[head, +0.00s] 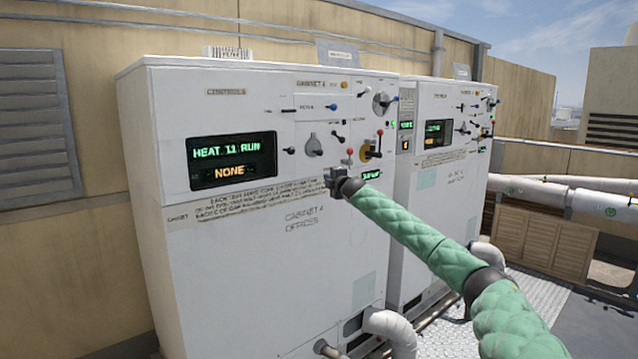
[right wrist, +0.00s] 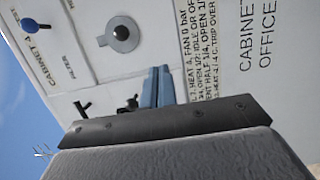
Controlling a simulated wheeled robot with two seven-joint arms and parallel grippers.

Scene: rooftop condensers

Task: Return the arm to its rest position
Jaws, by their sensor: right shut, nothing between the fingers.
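My right arm (head: 420,232), in a green quilted sleeve, reaches in from the lower right. My right gripper (head: 333,178) is in front of the near cabinet's (head: 270,270) face, below the small levers and right of the display. In the right wrist view the gripper's fingers (right wrist: 156,86) are together and hold nothing; the cabinet face is behind them. I cannot tell whether the fingertips touch the panel. My left gripper is not in view.
The near cabinet's display (head: 233,160) reads "HEAT 11 RUN" and "NONE". A round grey knob (head: 314,145) and a red-tipped lever (head: 349,153) are close to the gripper. A second white cabinet (head: 440,190) stands to the right. Pipes (head: 570,195) run along the right side.

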